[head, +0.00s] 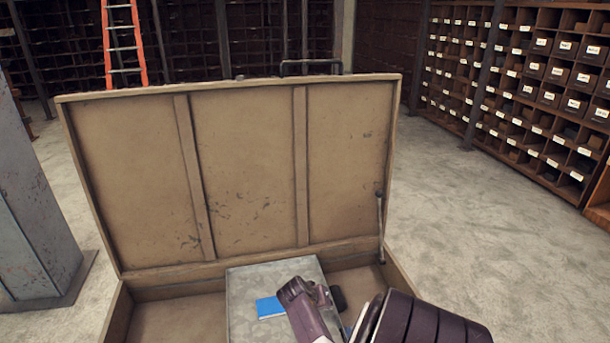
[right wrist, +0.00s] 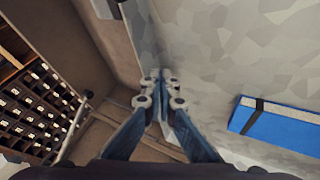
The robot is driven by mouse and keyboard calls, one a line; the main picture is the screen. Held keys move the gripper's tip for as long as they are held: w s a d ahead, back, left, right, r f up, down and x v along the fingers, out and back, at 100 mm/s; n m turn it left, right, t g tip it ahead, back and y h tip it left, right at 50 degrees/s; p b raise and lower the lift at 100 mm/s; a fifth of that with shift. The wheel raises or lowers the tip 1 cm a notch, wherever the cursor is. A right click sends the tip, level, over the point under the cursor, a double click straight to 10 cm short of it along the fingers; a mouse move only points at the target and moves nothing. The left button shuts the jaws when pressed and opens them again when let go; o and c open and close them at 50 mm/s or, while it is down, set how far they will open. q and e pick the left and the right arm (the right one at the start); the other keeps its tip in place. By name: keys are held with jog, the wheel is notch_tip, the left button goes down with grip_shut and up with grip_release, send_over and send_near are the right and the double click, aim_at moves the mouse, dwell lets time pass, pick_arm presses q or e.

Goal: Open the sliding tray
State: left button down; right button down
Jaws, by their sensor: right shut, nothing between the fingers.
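The sliding tray (head: 247,282) is a grey mottled metal piece inside an open wooden chest (head: 240,170), near the bottom middle of the head view. Its grey surface (right wrist: 230,60) fills the right of the right wrist view. A blue object (head: 270,307) lies on it and also shows, with a dark band, in the wrist view (right wrist: 275,125). My right gripper (right wrist: 161,76) is shut and empty, its fingertips close to the tray's edge; I cannot tell if they touch. In the head view my right arm hides part of the tray. My left gripper is out of view.
The chest's lid stands raised, with a metal stay (head: 380,225) at its right. A grey metal post (head: 35,200) stands at left. Label-fronted shelves (head: 530,90) line the right, and an orange ladder (head: 124,45) stands behind. The floor right of the chest is clear.

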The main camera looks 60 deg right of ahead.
jog(key=shift+s+d+p, duration=0.3)
jog(key=shift+s+d, duration=1.3)
jog(key=shift+s, duration=0.3)
